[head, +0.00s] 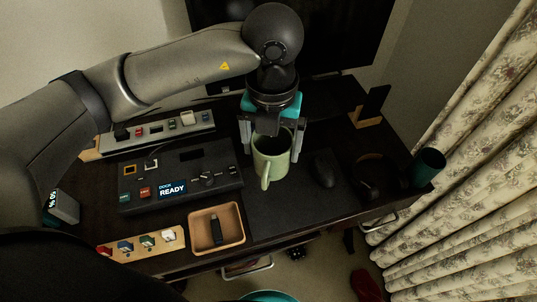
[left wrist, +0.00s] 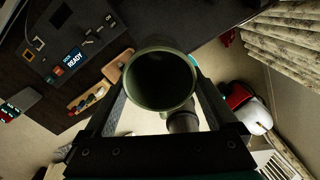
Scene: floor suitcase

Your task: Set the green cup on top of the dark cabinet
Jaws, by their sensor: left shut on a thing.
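The green cup (head: 270,168), a pale green mug with a handle, is upright between the fingers of my left gripper (head: 272,150), which is shut on it. In the head view the cup shows in front of the dark desk mat. The left wrist view looks into the open mouth of the cup (left wrist: 163,82), with the desk smaller behind it, so it appears held above the desk. I cannot make out a separate dark cabinet in these frames. My right gripper is not in view.
The dark desk (head: 262,232) holds a control panel (head: 180,180) reading "READY", a wooden tray (head: 217,228), a black mouse (head: 323,169) and a dark green cylinder (head: 428,167). A monitor stands behind. Floral curtains (head: 480,170) hang at right.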

